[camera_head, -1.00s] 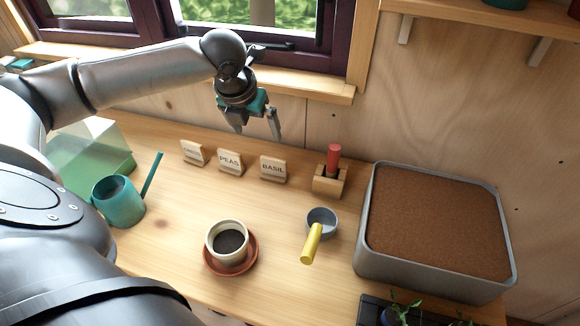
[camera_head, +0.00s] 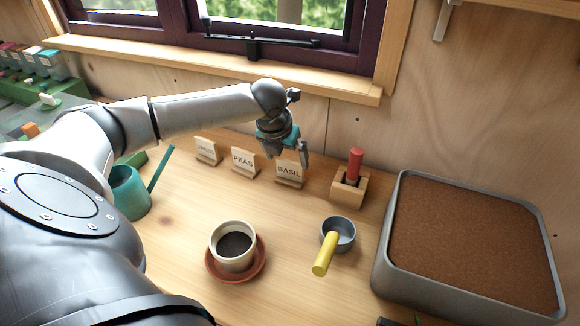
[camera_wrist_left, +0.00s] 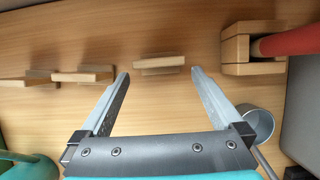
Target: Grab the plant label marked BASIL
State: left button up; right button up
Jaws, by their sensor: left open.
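The wooden plant label marked BASIL (camera_head: 289,173) stands upright in its small wooden holder, rightmost of the labels on the bench. My left gripper (camera_head: 286,157) is open and empty, pointing down right at the BASIL label and overlapping its top edge in the head view. In the left wrist view the BASIL label (camera_wrist_left: 160,64) shows from above, between and just beyond the two open fingertips (camera_wrist_left: 160,74), with a gap on each side.
The PEAS label (camera_head: 243,161) and another label (camera_head: 207,151) stand to the left. A wooden block (camera_head: 348,190) with a red-handled tool (camera_head: 354,164) stands close on the right. In front are a cup (camera_head: 233,256) on a saucer, a yellow-handled scoop (camera_head: 326,254) and a soil tray (camera_head: 393,270).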

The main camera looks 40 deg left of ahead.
aim_at(290, 162)
pick_arm(q)
jog(key=shift+w+b+x, duration=0.15)
jog(key=shift+b+x, duration=0.25)
jog(key=shift+x, duration=0.9)
jog(key=shift+w+b+x, duration=0.1)
jog(key=shift+b+x, duration=0.25)
jog(key=shift+x, duration=0.95)
jog(key=shift+a+r, duration=0.1)
jog(key=shift+a, duration=0.1)
jog(key=c, duration=1)
jog(key=shift+r, duration=0.15)
